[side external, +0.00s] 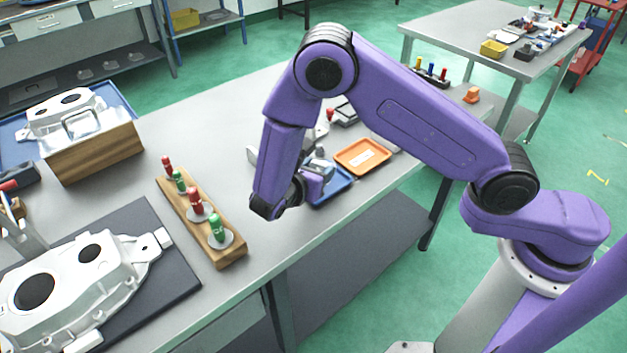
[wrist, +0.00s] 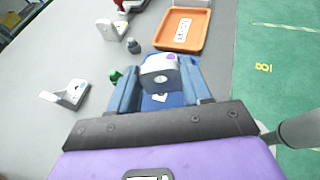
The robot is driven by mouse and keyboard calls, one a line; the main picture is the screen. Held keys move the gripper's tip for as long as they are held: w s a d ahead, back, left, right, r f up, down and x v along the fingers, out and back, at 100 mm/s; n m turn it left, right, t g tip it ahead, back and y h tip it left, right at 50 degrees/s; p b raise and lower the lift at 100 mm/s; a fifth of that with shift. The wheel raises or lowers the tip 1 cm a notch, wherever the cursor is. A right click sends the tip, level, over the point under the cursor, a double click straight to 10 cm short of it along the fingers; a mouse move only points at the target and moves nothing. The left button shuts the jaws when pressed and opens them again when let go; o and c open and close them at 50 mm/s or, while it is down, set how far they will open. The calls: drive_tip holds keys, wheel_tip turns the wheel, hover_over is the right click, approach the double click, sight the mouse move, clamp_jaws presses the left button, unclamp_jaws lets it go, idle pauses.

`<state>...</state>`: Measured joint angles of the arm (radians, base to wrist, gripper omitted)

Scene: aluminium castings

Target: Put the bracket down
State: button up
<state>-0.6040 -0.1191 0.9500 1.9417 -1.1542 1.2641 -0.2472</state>
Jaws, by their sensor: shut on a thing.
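My gripper (wrist: 159,70) is shut on a pale grey-white bracket (wrist: 160,80) with a purple spot and a small dark hole. The bracket sits between the two blue-grey fingers. Below it in the wrist view is a blue tray (wrist: 178,99) with a white label, partly hidden by the bracket and fingers. In the side view my gripper (side external: 316,176) is low over the blue tray (side external: 335,192), near the table's front edge. I cannot tell whether the bracket touches the tray.
An orange tray (side external: 362,156) lies just beyond the blue one. Loose pale brackets lie on the table, one to the left (wrist: 66,95) and one farther off (wrist: 112,32). A wooden gauge rack (side external: 228,247) and white castings (side external: 75,285) stand left in the side view.

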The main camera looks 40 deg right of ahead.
drive_tip(key=shift+w+f, duration=0.2)
drive_tip(key=shift+w+a+f, duration=0.1)
drive_tip(key=shift+w+f, duration=0.05)
drive_tip(key=shift+f, duration=1.55)
drive_tip(key=o, duration=1.2)
drive_tip(key=shift+f, duration=0.15)
drive_tip(key=shift+a+r, duration=0.25)
drive_tip(key=v, duration=1.1)
drive_tip(key=shift+s+a+r, duration=0.1)
drive_tip(key=shift+s+a, duration=0.1)
drive_tip(key=shift+s, duration=0.05)
